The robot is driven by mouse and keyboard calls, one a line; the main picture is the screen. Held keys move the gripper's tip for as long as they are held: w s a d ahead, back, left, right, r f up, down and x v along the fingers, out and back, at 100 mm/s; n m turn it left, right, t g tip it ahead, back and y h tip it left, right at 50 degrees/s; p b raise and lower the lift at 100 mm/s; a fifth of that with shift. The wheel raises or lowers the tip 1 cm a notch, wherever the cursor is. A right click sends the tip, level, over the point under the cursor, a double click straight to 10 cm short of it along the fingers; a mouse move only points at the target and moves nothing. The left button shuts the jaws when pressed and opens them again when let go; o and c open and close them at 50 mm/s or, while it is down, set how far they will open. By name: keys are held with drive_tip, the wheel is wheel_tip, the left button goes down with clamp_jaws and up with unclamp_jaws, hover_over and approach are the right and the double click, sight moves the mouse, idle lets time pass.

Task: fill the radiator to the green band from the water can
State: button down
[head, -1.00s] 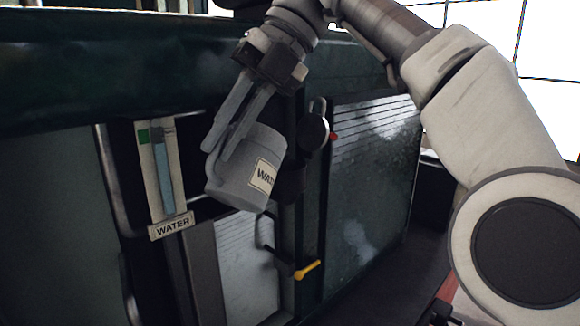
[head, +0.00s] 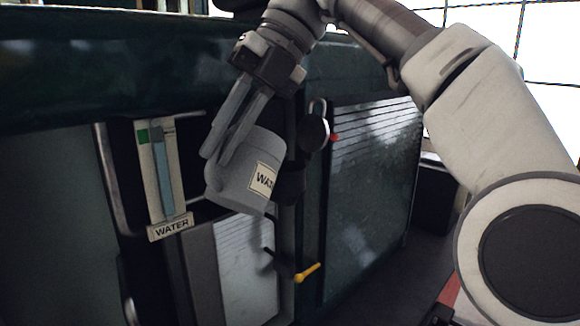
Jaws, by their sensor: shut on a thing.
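My gripper (head: 217,157) is shut on the grey water can (head: 228,188), with its fingers along the can's left side. The can has a white label reading WATER and is held tilted in front of the dark green engine casing. The water gauge (head: 167,190) stands to the left of the can, with a WATER plate below it. Its green band (head: 142,136) is near the top. The blue column in the gauge rises to about the height of the band; its exact top is hard to tell. The radiator's filler opening and any water stream cannot be made out.
A yellow-tipped lever (head: 308,272) sits below and right of the can. A round dark fitting (head: 312,133) with a red tip is just right of the can. A louvred panel (head: 375,190) is farther right. A red object (head: 450,292) shows at lower right.

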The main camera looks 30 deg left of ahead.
sight(231, 202)
drive_tip(key=shift+r, duration=0.2)
drive_tip(key=shift+w+r+g+p, duration=0.35)
drive_tip(key=shift+r+g+p, duration=0.25)
drive_tip(key=shift+p, duration=0.55)
drive_tip(key=f+t+b, duration=0.1)
drive_tip(key=b, duration=0.1)
drive_tip(key=s+f+t+b, duration=0.1)
drive_tip(key=f+b, duration=0.1)
drive_tip(key=shift+s+f+b, duration=0.15)
drive_tip(key=shift+f+b, duration=0.05)
drive_tip(key=shift+b, duration=0.15)
drive_tip(key=shift+s+f+t+b, duration=0.3)
drive_tip(key=shift+f+t+b, duration=0.4)
drive_tip(key=shift+b, duration=0.3)
drive_tip(key=f+t+b, duration=0.1)
drive_tip(key=f+b, duration=0.1)
drive_tip(key=f+n+t+b, duration=0.1)
drive_tip(key=f+b, duration=0.1)
drive_tip(key=b, duration=0.1)
drive_tip(key=f+t+b, duration=0.2)
drive_tip(key=b, duration=0.1)
drive_tip(key=shift+w+d+f, duration=0.1)
drive_tip(key=shift+w+f, duration=0.1)
drive_tip(key=shift+w, duration=0.1)
drive_tip(key=t+b, duration=0.1)
drive_tip(key=f+b, duration=0.1)
drive_tip(key=b, duration=0.1)
drive_tip(key=shift+w+f+n+t, duration=0.15)
drive_tip(key=shift+f+n+t, duration=0.15)
drive_tip(key=shift+t, duration=0.1)
